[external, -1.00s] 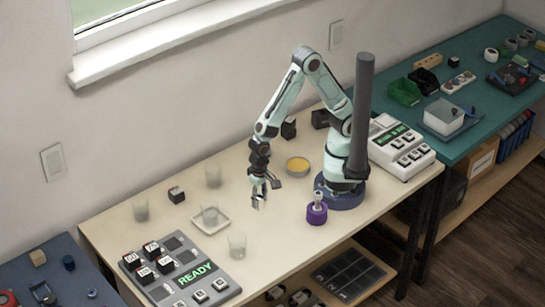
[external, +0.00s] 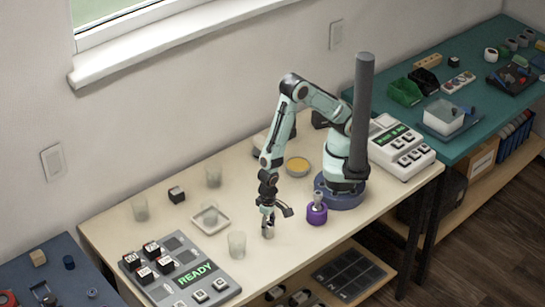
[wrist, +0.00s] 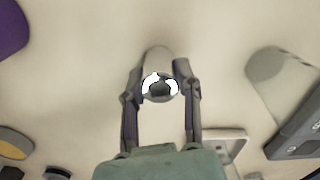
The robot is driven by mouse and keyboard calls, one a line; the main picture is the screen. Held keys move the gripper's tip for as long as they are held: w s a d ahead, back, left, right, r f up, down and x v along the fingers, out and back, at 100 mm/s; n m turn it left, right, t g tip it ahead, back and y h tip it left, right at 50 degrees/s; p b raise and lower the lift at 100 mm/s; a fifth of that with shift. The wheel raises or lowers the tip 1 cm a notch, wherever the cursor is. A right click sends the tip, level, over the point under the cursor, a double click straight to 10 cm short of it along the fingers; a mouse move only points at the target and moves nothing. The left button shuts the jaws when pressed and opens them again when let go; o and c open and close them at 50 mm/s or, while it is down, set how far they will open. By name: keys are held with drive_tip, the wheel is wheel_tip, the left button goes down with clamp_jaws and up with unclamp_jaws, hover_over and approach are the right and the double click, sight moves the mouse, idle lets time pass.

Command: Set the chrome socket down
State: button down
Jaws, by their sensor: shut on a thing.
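The chrome socket (external: 268,233) is a small shiny cylinder held upright at the bottom of my gripper (external: 267,224), low over the front part of the cream table. In the wrist view the socket (wrist: 160,88) shows end-on, with a bright rim and dark centre, between the two fingertips of my gripper (wrist: 160,92). The fingers are shut on it from both sides. I cannot tell whether its lower end touches the table (external: 290,248).
A purple holder (external: 317,215) with a grey-topped piece stands right of the gripper. A clear glass (external: 237,244) and a square white dish (external: 210,217) are to the left. A grey READY panel (external: 185,275) lies front left. The table just around the socket is bare.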

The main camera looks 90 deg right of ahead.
sight(269, 223)
drive_tip(key=shift+f, duration=0.1)
drive_tip(key=c, duration=0.8)
unclamp_jaws()
wheel_tip(269, 223, up, 12)
drive_tip(key=shift+r, duration=0.2)
